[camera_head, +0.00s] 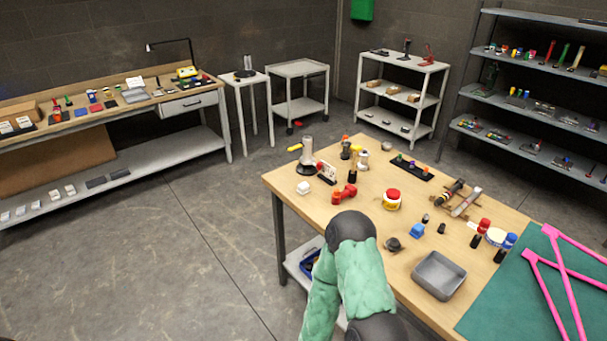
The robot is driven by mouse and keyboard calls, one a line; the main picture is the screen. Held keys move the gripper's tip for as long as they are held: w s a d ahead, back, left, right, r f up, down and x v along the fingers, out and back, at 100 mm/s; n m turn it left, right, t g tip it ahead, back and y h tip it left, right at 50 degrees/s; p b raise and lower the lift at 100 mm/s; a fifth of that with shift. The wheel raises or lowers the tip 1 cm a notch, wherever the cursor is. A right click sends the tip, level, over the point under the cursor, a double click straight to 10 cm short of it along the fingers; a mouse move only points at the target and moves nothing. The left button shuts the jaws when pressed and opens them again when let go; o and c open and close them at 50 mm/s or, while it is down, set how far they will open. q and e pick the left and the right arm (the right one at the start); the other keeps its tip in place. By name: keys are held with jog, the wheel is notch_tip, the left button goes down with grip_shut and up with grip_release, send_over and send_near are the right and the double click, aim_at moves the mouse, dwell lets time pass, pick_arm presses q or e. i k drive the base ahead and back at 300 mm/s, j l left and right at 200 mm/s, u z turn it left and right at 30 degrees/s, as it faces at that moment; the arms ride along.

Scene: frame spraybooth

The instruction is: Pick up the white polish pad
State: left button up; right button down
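A small white block (303,187) lies near the left end of the wooden workbench (300,210). A low white round thing (496,237) stands toward the right, between red-capped and blue-capped items. I cannot tell for sure which of these is the white polish pad; both are small in the view. One of my arms, green with black joints, rises from the bottom in front of the bench's near edge. Neither gripper can be seen.
A grey metal tray (438,275) sits at the bench's near edge, beside a green mat (510,300) with a pink frame (562,275). A red-lidded jar (392,199) and a red dumbbell-shaped tool (344,194) stand mid-bench. Open floor lies left.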

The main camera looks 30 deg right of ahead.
aim_at(304, 188)
jog(key=i+j+z, duration=0.1)
jog(key=i+z, duration=0.2)
jog(key=z, duration=0.15)
jog(key=i+j+z, duration=0.2)
jog(key=i+z, duration=0.15)
jog(key=z, duration=0.15)
jog(key=i+j+z, duration=0.25)
jog(key=z, duration=0.2)
jog(key=i+j+z, duration=0.2)
jog(key=j+z, duration=0.3)
jog(key=l, duration=0.1)
